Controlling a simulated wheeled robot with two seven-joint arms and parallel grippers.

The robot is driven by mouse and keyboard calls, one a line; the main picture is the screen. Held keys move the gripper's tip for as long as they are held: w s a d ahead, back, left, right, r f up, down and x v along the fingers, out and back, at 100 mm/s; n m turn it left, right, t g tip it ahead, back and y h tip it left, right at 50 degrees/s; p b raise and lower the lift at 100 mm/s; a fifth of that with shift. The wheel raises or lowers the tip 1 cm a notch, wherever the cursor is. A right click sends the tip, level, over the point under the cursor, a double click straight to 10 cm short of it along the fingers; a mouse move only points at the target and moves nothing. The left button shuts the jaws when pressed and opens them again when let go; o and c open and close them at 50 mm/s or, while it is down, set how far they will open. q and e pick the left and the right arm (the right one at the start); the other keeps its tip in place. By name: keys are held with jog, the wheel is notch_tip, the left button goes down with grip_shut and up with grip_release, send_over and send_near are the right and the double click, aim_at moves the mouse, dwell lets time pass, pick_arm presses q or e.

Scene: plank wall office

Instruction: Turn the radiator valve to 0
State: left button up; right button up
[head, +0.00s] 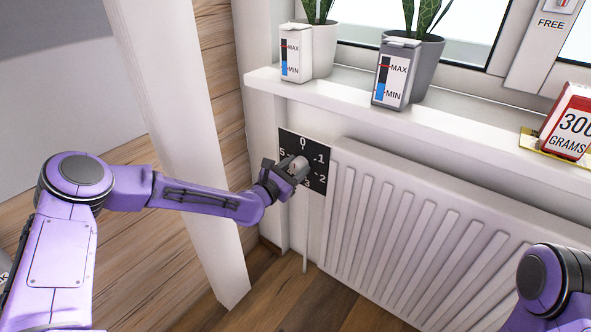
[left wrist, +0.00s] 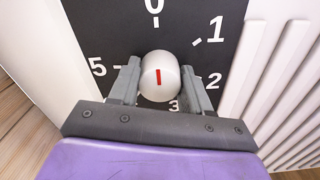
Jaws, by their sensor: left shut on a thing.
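The radiator valve (left wrist: 160,88) is a white round knob with a red mark, in front of a black number plate (head: 319,152). In the left wrist view the red mark stands upright and lines up roughly with the 0 (left wrist: 154,5) at the top of the plate. My left gripper (head: 292,172) is shut on the knob, with one finger on each side; the jaws also show in the left wrist view (left wrist: 160,85). The 4 is hidden, and the 3 shows partly below the knob. My right gripper is out of view.
The white ribbed radiator (head: 430,230) stands right of the plate. Above it, the windowsill (head: 345,104) holds two potted plants, a white gauge box (head: 296,55), a grey gauge box (head: 394,75) and a red-and-white 300 grams pack (head: 567,125). A white post (head: 180,120) stands left.

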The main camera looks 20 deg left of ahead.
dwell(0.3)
pick_arm(q)
jog(key=o, duration=1.1)
jog(key=shift+c, duration=0.2)
jog(key=shift+s, duration=0.1)
jog(key=p+v, duration=0.1)
jog(key=v, duration=0.9)
jog(key=shift+s, duration=0.2)
jog(key=shift+a, duration=0.1)
